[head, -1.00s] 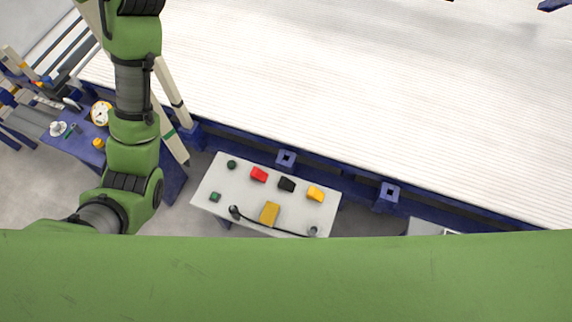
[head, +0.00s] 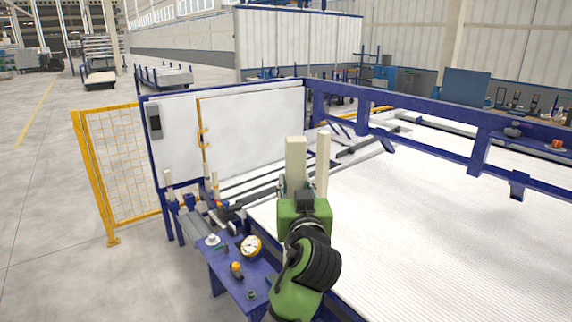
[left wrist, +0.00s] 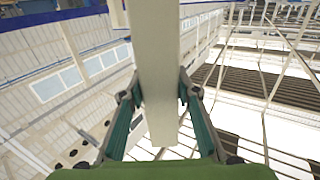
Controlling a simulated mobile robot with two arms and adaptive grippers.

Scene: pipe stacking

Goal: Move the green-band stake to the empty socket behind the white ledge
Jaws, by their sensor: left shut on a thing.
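My left gripper (head: 297,188) is seen from behind in the head view, pointing up and away, with its fingers mostly hidden. In the left wrist view my left gripper (left wrist: 160,92) has its two fingers shut on the sides of a cream stake (left wrist: 158,60). That stake (head: 296,155) stands nearly upright above the hand in the head view. No green band shows on its visible part. A second cream stake (head: 322,158) stands just to its right and looks farther off. My right gripper is out of view. I cannot tell which spot is the white ledge.
The ribbed white bed (head: 440,235) spreads to the right. A blue frame (head: 430,138) with dark blue brackets (head: 519,186) runs along its far side. A small blue table (head: 242,280) with a yellow-rimmed gauge (head: 251,246) stands left of my arm. A yellow mesh fence (head: 122,170) is farther left.

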